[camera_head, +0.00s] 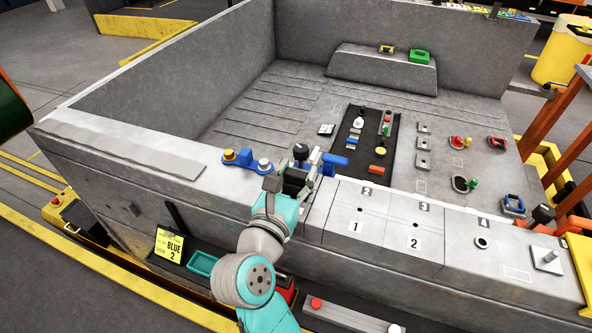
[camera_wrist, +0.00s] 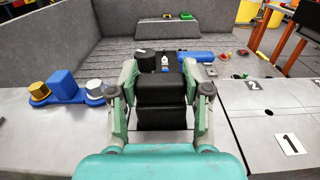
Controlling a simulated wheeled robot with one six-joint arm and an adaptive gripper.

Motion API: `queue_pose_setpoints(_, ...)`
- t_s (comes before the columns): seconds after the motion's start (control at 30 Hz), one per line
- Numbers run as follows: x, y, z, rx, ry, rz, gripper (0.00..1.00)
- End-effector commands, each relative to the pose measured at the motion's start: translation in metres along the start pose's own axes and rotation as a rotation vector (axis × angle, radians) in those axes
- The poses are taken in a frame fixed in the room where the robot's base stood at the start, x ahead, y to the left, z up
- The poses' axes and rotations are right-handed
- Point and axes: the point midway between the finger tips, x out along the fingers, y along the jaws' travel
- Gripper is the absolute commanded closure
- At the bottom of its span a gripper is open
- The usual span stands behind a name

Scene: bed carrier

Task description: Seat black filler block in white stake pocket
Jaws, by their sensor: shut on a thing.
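My gripper (camera_wrist: 162,90) is shut on a black block (camera_wrist: 160,95), which I take to be the filler block. In the head view my gripper (camera_head: 297,176) is above the near side wall's top, just right of a blue piece with gold and silver caps (camera_head: 246,160). The block shows dark between the fingers in the wrist view. Its lower end and what lies under it are hard to make out. I cannot pick out the white stake pocket for certain; a small pale square fitting (camera_head: 325,129) lies on the bed floor, its nature unclear.
A black round knob (camera_head: 300,151) and a blue piece (camera_head: 335,163) are close beyond my gripper. Numbered plates (camera_head: 357,212) line the wall top to the right. A dark mat (camera_head: 352,143) holds several small parts.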

Motion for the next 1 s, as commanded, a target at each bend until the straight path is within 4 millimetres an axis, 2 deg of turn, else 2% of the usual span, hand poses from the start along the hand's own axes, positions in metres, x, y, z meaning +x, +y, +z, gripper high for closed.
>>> queue_pose_setpoints(1.0, 0.0, 0.0, -0.021, 0.0, 0.0, 0.001, 0.86)
